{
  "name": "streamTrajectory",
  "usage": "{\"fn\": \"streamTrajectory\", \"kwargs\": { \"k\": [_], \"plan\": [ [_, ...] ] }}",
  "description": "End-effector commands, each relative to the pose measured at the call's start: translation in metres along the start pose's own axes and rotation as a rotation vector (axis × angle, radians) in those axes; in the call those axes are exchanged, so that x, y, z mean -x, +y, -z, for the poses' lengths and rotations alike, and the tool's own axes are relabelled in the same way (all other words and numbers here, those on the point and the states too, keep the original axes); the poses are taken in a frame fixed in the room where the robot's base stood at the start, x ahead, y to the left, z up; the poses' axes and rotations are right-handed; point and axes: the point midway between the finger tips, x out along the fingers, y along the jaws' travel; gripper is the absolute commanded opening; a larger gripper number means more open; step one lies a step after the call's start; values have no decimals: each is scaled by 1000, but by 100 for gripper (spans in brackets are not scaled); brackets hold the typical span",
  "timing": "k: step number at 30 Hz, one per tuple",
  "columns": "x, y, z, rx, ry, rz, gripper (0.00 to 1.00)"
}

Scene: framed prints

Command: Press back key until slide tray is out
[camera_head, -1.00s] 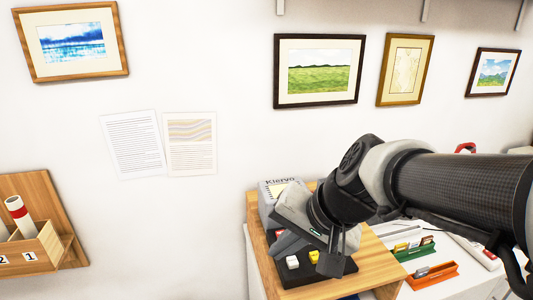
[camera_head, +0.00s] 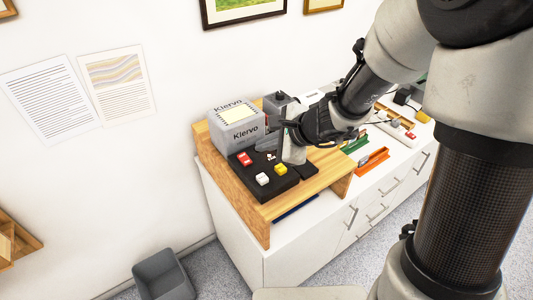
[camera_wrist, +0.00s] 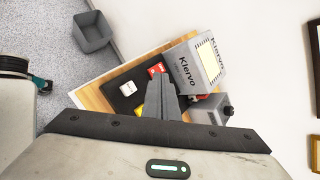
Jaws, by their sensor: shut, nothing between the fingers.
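A grey box marked Klervo (camera_head: 237,124) stands at the back of a wooden stand, with a pale panel on top. In front of it is a black key pad (camera_head: 250,177) with a red key (camera_head: 245,159), a white key (camera_head: 262,179) and a yellow key (camera_head: 280,169). Key labels are too small to read. My gripper (camera_head: 264,144) is shut and empty, over the pad near the box. In the wrist view its fingers (camera_wrist: 160,86) reach beside the red key (camera_wrist: 157,70) and partly cover the yellow key (camera_wrist: 139,110). I cannot tell whether they touch anything. No slide tray is discernible.
The wooden stand (camera_head: 256,221) sits on a white cabinet (camera_head: 237,230). Green (camera_head: 354,143) and orange (camera_head: 372,161) holders lie to the right. A grey bin (camera_head: 163,275) stands on the floor. Papers hang on the wall at left.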

Motion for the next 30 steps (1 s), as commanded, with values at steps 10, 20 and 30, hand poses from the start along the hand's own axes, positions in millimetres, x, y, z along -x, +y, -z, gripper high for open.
{"fn": "streamTrajectory", "kwargs": {
  "k": [10,20,30],
  "plan": [
    [-2,0,2,-18,3,2,0],
    [-12,8,9,-18,3,1,0],
    [-45,32,33,-17,3,1,0]
  ]
}}
